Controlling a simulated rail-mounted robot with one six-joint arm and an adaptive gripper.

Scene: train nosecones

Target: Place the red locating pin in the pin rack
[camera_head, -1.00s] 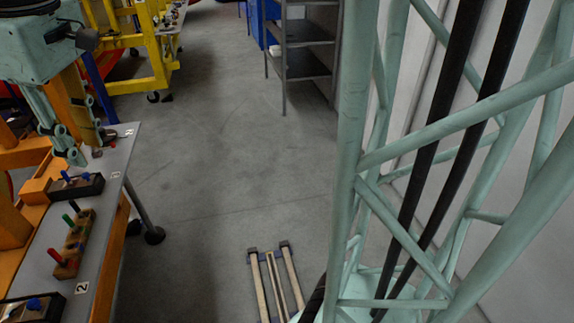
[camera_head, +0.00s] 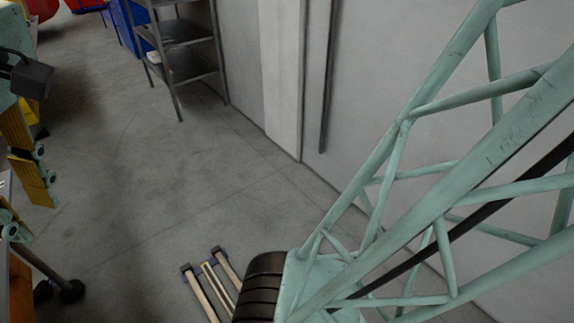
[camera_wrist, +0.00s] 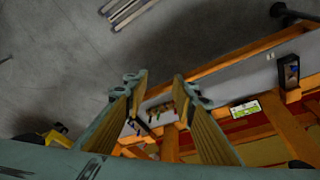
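My gripper (camera_wrist: 158,82) shows in the wrist view with its two teal, yellow-padded fingers spread apart and nothing visible between the tips. It hangs over the grey work table (camera_wrist: 225,86). Part of the gripper also shows at the left edge of the head view. A small wooden block with dark pins (camera_wrist: 160,112) shows beyond and between the fingers, partly hidden by them. A black holder with small coloured parts (camera_wrist: 289,71) stands at the right of the wrist view. I cannot pick out the red locating pin or tell which block is the pin rack.
The table has orange framing (camera_wrist: 240,53). A small green-and-white card (camera_wrist: 245,109) lies near it. In the head view, a grey metal shelf (camera_head: 188,62) stands at the back by a pale wall (camera_head: 430,50). Grey floor (camera_head: 150,150) is open in the middle, with a wooden-slatted item (camera_head: 212,284) low down.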

